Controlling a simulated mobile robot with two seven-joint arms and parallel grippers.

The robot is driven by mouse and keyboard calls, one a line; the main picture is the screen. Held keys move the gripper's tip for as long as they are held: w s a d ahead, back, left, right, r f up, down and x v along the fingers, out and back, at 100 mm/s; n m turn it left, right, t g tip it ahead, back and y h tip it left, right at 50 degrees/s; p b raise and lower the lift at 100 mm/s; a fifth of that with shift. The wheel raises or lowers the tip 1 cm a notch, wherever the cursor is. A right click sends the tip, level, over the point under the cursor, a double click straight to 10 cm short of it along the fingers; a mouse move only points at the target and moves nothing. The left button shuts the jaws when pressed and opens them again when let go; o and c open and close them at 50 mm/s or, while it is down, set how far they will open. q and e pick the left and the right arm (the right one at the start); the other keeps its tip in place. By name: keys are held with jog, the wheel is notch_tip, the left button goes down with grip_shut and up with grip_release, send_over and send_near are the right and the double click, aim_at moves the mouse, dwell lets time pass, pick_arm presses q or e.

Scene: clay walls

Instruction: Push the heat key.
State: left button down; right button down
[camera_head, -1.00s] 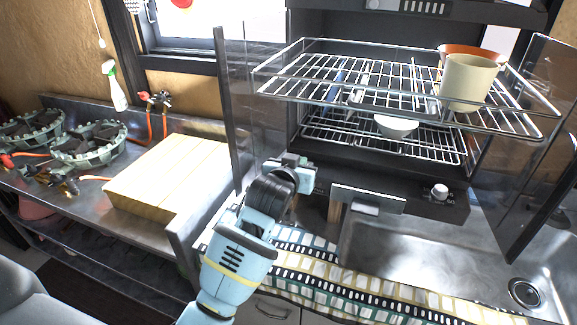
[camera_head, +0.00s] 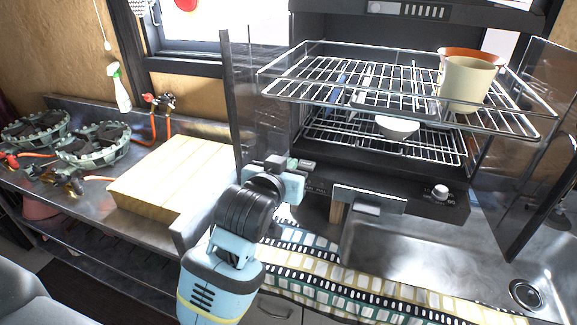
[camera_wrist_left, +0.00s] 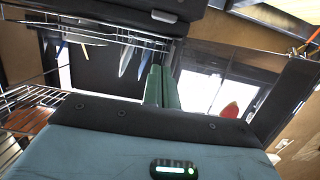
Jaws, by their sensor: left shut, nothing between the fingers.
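A dish dryer with open glass doors stands above the sink. Its dark front panel (camera_head: 425,200) runs below the racks, with a round pale knob (camera_head: 440,191) at the right. Small lettering shows faintly at the panel's left end, but I cannot make out which key is the heat key. My left gripper (camera_head: 303,164) is at the left end of this panel, partly covering it. I cannot tell whether it touches the panel. In the left wrist view its green fingers (camera_wrist_left: 161,87) are together and empty. My right gripper is not in view.
Wire racks (camera_head: 400,85) above the panel hold a cream cup (camera_head: 466,82) and a white bowl (camera_head: 397,127). The left glass door (camera_head: 250,100) stands close to my left gripper. A grey bar (camera_head: 369,198) sticks out below the panel's middle. A wooden board (camera_head: 172,175) lies at left.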

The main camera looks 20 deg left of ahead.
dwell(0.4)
pick_arm(q)
jog(key=s+a+f+g, duration=0.1)
jog(key=s+f, duration=0.3)
jog(key=f, duration=0.4)
jog(key=s+f+m+g, duration=0.1)
jog(key=s+f, duration=0.2)
jog(key=f, duration=0.5)
jog(key=s+a+f+g, duration=0.1)
jog(key=s+f, duration=0.3)
jog(key=f, duration=0.4)
jog(key=s+a+f+g, duration=0.1)
jog(key=s+f, duration=0.6)
jog(key=s, duration=0.3)
jog(key=s+a+f+g+h, duration=0.1)
jog(key=s+f, duration=0.7)
jog(key=s, duration=0.2)
jog(key=shift+s+m+g, duration=0.3)
jog(key=shift+m+g, duration=0.1)
